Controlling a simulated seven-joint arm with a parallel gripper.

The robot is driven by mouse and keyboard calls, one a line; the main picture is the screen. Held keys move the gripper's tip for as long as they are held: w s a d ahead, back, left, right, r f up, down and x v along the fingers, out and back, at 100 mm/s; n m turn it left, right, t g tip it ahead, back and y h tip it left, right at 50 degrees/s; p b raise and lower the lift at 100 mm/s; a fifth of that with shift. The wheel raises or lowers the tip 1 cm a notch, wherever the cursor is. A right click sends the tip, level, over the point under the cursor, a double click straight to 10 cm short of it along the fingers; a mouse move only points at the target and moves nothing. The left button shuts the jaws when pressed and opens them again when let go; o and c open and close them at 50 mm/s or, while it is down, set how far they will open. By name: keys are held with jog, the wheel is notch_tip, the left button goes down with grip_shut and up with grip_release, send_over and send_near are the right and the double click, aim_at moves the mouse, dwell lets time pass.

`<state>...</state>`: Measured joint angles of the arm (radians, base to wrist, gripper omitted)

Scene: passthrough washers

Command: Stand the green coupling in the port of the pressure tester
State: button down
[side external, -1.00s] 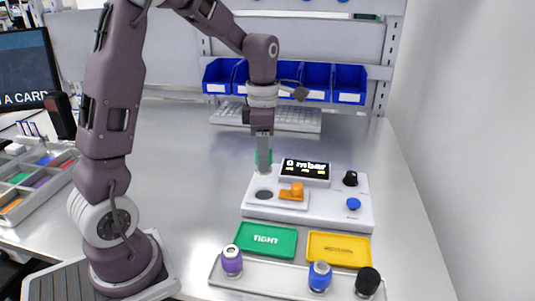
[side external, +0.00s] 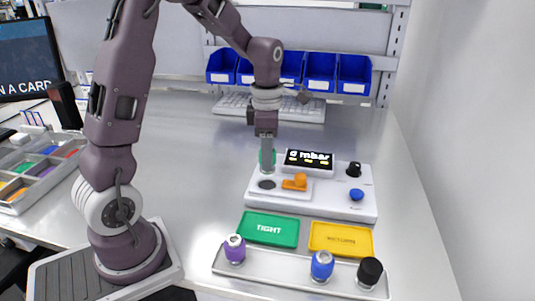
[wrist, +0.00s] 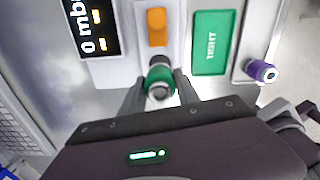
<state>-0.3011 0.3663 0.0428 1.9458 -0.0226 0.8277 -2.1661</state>
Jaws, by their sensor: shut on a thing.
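The green coupling (side external: 262,158) is upright between the fingers of my gripper (side external: 267,168). In the wrist view the coupling (wrist: 159,77) shows its round, open grey end, with the two fingers (wrist: 160,92) on either side. The white pressure tester (side external: 340,207) stands below. Its dark round port (side external: 267,184) shows just below the fingertips in the side view. The port (wrist: 160,59) is partly hidden behind the coupling in the wrist view. The coupling's lower end is hidden, and I cannot tell whether it touches the tester.
In front lie green (side external: 270,229) and yellow (side external: 341,239) trays, and a rack (side external: 290,283) with purple, blue and black couplings. Blue bins (side external: 319,72) stand behind.

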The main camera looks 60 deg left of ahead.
jog(key=shift+f, duration=1.05)
jog(key=shift+f, duration=0.55)
jog(key=shift+f, duration=0.15)
jog(key=shift+f, duration=0.55)
dwell(0.5)
jog(key=c, duration=0.8)
grip_release()
